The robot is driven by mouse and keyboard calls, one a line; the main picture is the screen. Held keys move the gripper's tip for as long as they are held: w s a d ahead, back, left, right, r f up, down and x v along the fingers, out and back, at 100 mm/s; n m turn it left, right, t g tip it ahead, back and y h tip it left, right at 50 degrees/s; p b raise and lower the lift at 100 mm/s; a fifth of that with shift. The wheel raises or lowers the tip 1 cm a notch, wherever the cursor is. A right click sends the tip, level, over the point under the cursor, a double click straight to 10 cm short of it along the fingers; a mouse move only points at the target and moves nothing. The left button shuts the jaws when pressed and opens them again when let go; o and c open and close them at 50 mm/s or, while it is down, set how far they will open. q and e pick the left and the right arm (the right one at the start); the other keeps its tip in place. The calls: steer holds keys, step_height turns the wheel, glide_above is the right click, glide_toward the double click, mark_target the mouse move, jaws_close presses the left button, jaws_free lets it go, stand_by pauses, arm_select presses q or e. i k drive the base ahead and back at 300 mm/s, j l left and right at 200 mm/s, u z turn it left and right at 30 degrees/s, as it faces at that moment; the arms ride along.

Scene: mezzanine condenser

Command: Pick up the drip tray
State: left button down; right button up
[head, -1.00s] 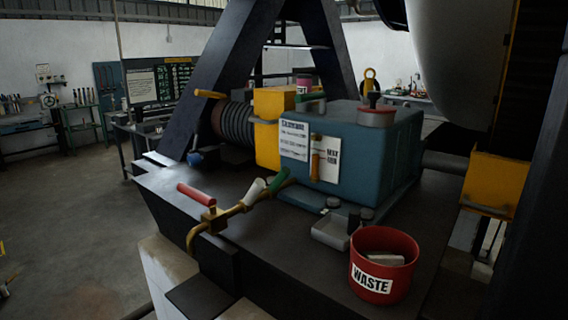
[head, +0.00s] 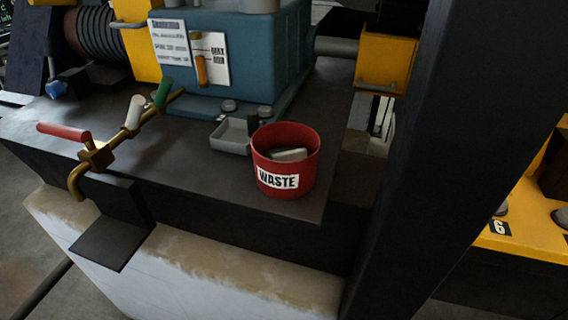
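A small grey tray (head: 231,137), which looks like the drip tray, sits on the dark machine deck at the front foot of the blue gearbox housing (head: 232,60). Its right end is partly hidden behind a red bucket (head: 306,165) labelled WASTE. Small round dark and grey fittings stand close behind and beside the tray. Neither of my grippers is in view.
The red bucket holds a pale block (head: 288,154) and stands near the deck's front edge. A brass pipe (head: 97,155) with red, white and green handles lies left of the tray. A dark beam (head: 414,150) rises on the right. Bare deck (head: 180,170) lies in front of the tray.

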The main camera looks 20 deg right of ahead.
mark_target(233, 135)
steer(key=k+j+z, duration=0.1)
steer(key=j, duration=0.3)
steer(key=k+j+z, duration=0.15)
steer(key=j, duration=0.3)
steer(key=j+z, duration=0.1)
steer(key=j, duration=0.3)
steer(key=k+j+z, duration=0.15)
steer(key=j, duration=0.25)
steer(key=k+j+z, duration=0.1)
steer(key=j, duration=0.25)
steer(key=k, duration=0.1)
